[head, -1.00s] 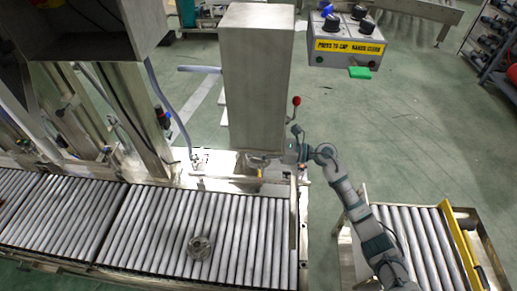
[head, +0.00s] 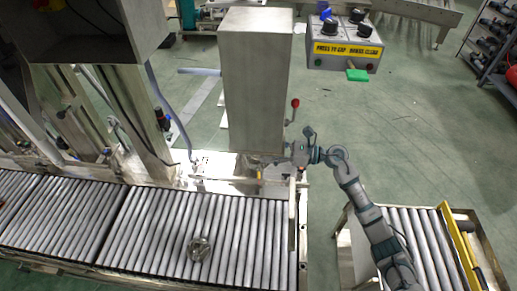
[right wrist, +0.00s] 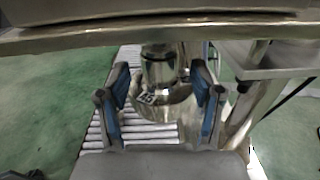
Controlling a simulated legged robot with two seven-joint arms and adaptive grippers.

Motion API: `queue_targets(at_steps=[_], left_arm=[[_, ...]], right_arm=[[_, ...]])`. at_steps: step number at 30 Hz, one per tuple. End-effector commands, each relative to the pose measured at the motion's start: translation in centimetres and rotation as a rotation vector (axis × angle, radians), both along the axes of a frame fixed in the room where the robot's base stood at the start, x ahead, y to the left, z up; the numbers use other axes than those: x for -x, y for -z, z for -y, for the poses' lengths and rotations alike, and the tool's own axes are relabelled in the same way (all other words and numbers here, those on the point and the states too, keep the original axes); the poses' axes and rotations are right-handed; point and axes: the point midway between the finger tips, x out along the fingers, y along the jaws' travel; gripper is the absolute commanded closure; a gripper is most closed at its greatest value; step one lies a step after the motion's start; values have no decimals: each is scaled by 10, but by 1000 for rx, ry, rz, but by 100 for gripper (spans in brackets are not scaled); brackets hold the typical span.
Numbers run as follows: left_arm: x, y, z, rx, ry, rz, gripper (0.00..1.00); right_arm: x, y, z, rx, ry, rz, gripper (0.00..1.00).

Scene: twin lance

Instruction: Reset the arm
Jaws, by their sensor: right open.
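My right arm comes in from the lower right in the head view. Its gripper (head: 284,163) is beside the foot of the tall steel column, and its fingers are small and hard to make out there. In the right wrist view the right gripper (right wrist: 160,88) has its blue-padded fingers spread apart. A shiny metal part (right wrist: 165,103) with a small dark-and-white label shows between and beyond the fingers, with clear space at its sides. My left arm and gripper are not in view.
The steel column (head: 257,80) stands behind the roller conveyor (head: 150,225). A round metal fitting (head: 199,249) lies on the rollers. A control box (head: 345,46) with knobs is at the top. A second roller conveyor (head: 418,240) is at the right. Open green floor lies between.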

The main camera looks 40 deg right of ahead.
Motion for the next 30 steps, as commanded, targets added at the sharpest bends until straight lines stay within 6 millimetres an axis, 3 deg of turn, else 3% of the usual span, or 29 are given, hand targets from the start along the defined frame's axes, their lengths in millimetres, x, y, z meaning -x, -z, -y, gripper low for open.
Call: queue_targets(at_steps=[3,10,22,26,30], left_arm=[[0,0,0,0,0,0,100],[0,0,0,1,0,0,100],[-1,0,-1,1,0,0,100],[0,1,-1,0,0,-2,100],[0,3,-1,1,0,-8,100]], right_arm=[[23,2,18,2,2,-4,34],[55,2,44,0,0,-2,34],[65,1,51,-2,-2,0,34],[67,10,32,-61,-37,-24,34],[79,31,-25,-257,-146,-109,34]])
